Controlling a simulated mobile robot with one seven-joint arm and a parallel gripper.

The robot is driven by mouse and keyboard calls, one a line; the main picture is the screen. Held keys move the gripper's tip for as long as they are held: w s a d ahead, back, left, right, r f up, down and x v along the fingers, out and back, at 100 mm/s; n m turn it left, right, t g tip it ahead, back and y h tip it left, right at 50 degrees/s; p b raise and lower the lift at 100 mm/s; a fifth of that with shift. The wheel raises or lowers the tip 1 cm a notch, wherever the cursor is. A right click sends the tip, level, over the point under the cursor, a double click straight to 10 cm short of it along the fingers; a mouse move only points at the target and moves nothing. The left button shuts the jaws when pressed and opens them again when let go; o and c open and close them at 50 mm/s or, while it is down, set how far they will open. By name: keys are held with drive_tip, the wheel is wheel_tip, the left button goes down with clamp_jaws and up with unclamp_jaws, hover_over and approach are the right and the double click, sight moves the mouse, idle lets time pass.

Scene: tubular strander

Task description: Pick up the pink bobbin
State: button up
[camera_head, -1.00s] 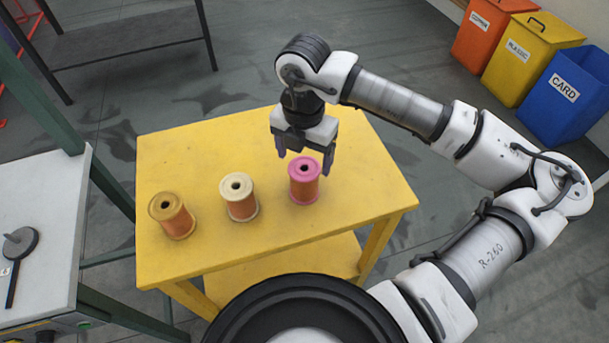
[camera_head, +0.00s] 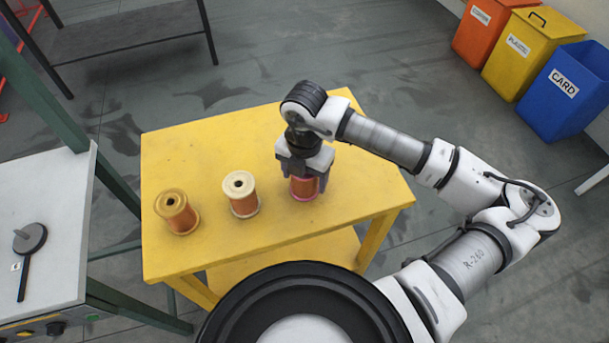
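The pink bobbin (camera_head: 304,188) stands upright on the yellow table (camera_head: 215,150), at the right of a row of bobbins. It has orange winding and a pink lower flange; its top flange is hidden under my gripper. My gripper (camera_head: 304,182) points down over it, with one finger on each side of the bobbin. Whether the fingers touch the bobbin or stand a little apart from it, I cannot tell.
A cream bobbin (camera_head: 241,194) and a tan-yellow bobbin (camera_head: 177,212) stand to the left on the same table. A grey bench (camera_head: 50,262) is at the left. Orange (camera_head: 490,30), yellow (camera_head: 530,55) and blue (camera_head: 566,95) bins stand at the back right. The table's back left is clear.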

drive_tip(key=c, duration=1.3)
drive_tip(key=shift+r, duration=0.1)
